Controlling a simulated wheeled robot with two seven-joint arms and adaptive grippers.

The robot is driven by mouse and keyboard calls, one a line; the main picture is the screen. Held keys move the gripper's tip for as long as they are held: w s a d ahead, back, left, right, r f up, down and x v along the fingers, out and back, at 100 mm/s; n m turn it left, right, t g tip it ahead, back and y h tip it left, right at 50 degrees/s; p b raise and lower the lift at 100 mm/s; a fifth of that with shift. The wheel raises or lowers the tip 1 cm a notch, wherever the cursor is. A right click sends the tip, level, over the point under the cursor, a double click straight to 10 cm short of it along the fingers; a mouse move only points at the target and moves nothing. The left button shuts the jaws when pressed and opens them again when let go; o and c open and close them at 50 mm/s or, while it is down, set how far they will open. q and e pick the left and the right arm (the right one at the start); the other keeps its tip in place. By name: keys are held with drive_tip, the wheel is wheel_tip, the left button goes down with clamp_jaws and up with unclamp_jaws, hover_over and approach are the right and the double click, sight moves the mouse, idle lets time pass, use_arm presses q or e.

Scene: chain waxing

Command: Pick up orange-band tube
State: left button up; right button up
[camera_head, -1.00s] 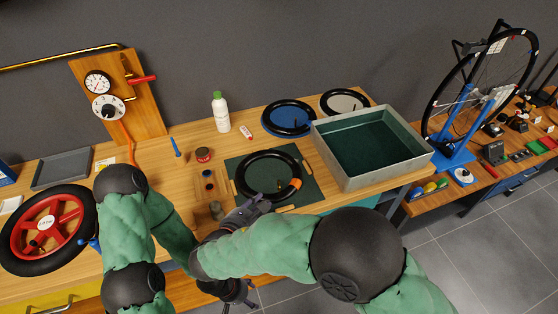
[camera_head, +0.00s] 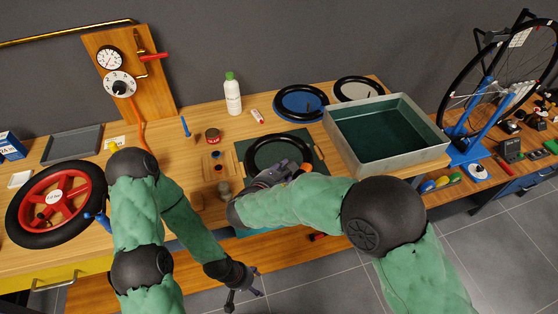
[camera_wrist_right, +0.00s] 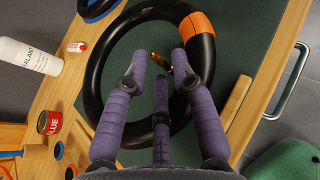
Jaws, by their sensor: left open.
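The black tube with the orange band lies as a ring on a green mat (camera_head: 316,150). In the head view my right gripper (camera_head: 290,177) covers part of the tube (camera_head: 250,150), leaving a little of the orange band (camera_head: 306,168) in sight. In the right wrist view the tube (camera_wrist_right: 92,85) and its band (camera_wrist_right: 198,28) show clearly. My right gripper's purple fingers (camera_wrist_right: 160,58) are spread apart over the ring, with the band just beyond the right fingertip. Nothing is seen held. My left gripper (camera_head: 240,298) is open and empty, low in front of the table.
A deep grey tray (camera_head: 385,130) stands right of the mat. Two other black tubes lie behind, on a blue disc (camera_head: 298,102) and a pale disc (camera_head: 357,90). A white bottle (camera_head: 233,98) and a red tin (camera_head: 213,136) stand left. A red-spoked wheel (camera_head: 57,205) lies far left.

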drive_tip(key=shift+w, duration=0.15)
clamp_jaws()
